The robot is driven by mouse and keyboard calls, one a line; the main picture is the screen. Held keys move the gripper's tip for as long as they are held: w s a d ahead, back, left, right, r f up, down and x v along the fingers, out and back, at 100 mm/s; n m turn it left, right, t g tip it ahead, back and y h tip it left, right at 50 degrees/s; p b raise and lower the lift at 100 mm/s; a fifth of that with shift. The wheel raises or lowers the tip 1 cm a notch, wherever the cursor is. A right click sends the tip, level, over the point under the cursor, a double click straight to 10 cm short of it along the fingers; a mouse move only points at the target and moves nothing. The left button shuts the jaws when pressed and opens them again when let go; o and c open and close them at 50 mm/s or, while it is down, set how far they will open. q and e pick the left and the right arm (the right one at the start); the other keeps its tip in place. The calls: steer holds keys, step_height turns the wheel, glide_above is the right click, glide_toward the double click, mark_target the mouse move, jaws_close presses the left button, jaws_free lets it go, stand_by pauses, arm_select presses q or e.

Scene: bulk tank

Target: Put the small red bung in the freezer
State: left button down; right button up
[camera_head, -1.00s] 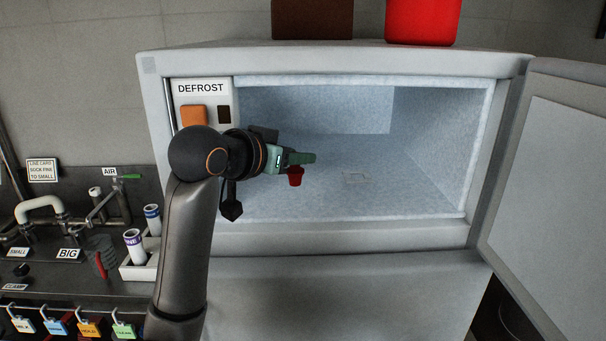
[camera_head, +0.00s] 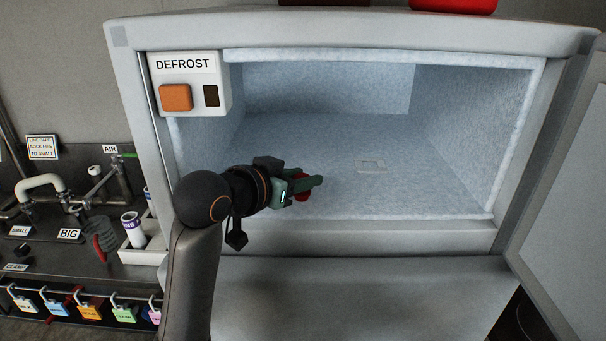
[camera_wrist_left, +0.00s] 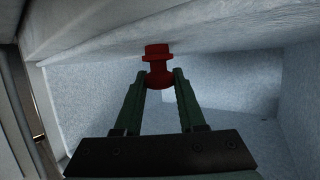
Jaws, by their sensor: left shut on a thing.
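The small red bung (camera_head: 301,187) is held between the fingers of my left gripper (camera_head: 308,184), which is shut on it. In the left wrist view the bung (camera_wrist_left: 158,66) sits at the fingertips, with its wider end beyond them. In the head view the gripper hides part of it. The freezer (camera_head: 360,239) is open, with a frosted white interior. My left gripper is at the front left of its opening, over the front part of the compartment floor as seen from the head. I cannot tell how high it is above that floor. My right gripper is not in view.
The freezer door (camera_head: 567,190) stands open at the right. A DEFROST panel (camera_head: 187,83) fills the upper left of the opening. A small pale outlined square (camera_head: 371,166) is on the otherwise bare freezer floor. A sink bench with pipes and padlocks is at the left.

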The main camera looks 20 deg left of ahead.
arm_select(q)
steer(key=shift+f, duration=0.1)
steer(key=c, duration=0.5)
jaws_free()
steer(key=shift+f, duration=0.1)
